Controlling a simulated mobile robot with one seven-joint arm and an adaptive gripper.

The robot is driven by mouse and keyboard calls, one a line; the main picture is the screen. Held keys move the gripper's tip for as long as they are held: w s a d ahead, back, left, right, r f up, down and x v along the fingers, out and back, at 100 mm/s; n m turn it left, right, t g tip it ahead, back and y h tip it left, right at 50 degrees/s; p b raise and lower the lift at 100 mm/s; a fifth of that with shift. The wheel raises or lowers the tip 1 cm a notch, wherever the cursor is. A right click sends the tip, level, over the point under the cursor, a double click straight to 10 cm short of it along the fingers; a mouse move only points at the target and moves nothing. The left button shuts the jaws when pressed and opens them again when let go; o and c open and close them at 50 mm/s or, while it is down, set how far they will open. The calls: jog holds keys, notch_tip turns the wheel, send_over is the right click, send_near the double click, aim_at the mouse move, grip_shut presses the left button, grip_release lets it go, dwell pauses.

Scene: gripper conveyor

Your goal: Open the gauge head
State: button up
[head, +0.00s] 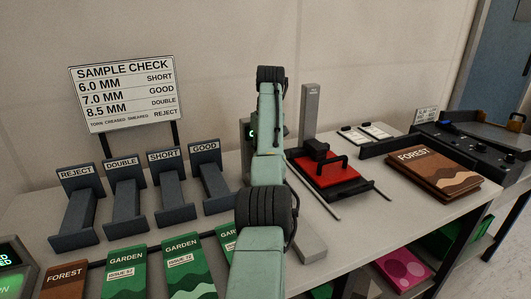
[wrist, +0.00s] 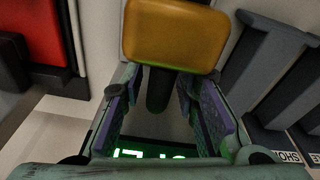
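The gauge shows in the head view as a grey housing with a small green display (head: 252,133), mostly hidden behind my arm. In the wrist view, an orange-yellow block (wrist: 175,35) with rounded corners, which looks like part of the gauge head, fills the top centre. A dark rounded post (wrist: 158,92) reaches down below it. My gripper (wrist: 158,84) is open, with its purple-padded fingers on either side of the post and visible gaps to it. Green lit digits (wrist: 150,153) show below, partly covered by the gripper. My gripper is hidden in the head view.
Blue-grey stands marked REJECT (head: 76,210), DOUBLE, SHORT and GOOD (head: 214,180) are left of my arm. A red-bedded press (head: 335,172) is on the right, with a tall grey post (head: 310,115) behind it.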

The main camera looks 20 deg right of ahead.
jog(key=shift+d, duration=0.1)
jog(key=shift+s+r, duration=0.2)
jog(key=shift+r, duration=1.05)
jog(key=shift+s+r, duration=0.25)
jog(key=shift+r, duration=1)
jog(key=shift+s+r, duration=0.2)
jog(key=shift+r, duration=1.05)
